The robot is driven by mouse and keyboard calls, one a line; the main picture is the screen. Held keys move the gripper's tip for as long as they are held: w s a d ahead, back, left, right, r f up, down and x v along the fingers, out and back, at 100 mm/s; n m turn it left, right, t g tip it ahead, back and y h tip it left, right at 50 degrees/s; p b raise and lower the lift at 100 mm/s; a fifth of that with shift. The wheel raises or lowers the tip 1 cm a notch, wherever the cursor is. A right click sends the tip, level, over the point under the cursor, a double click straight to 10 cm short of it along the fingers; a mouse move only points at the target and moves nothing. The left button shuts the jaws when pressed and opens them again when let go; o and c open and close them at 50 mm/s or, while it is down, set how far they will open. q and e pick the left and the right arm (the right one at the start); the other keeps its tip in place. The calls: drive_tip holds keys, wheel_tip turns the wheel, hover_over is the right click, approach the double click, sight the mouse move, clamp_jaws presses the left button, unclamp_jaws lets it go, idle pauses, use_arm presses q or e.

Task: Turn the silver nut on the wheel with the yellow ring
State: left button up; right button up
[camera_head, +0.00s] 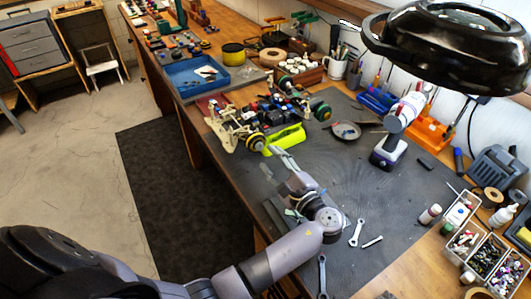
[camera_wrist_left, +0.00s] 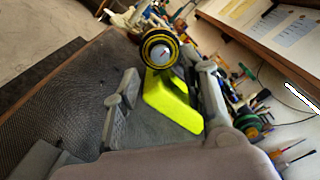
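The RC car (camera_head: 262,112) sits on the dark work mat, with a bright yellow-green part (camera_head: 287,138) at its near side. The wheel with the yellow ring (camera_head: 256,142) is at its near left corner. In the left wrist view this wheel (camera_wrist_left: 160,48) faces me, with a pale centre and a small reddish mark; I cannot make out the silver nut clearly. My left gripper (camera_head: 279,160) is just in front of the car, near this wheel and apart from it. In the left wrist view its fingers (camera_wrist_left: 165,95) are spread and empty. My right gripper is not in view.
A blue tray (camera_head: 190,85) lies left of the car. A round metal dish (camera_head: 346,131) and a cordless drill (camera_head: 397,130) stand to the right. Wrenches (camera_head: 357,232) lie near my left wrist. A black glossy object (camera_head: 450,45) hangs at upper right. The mat's middle is clear.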

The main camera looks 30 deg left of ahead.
use_arm(q)
drive_tip(key=v, duration=0.7)
drive_tip(key=shift+s+d, duration=0.2)
drive_tip(key=shift+d, duration=0.15)
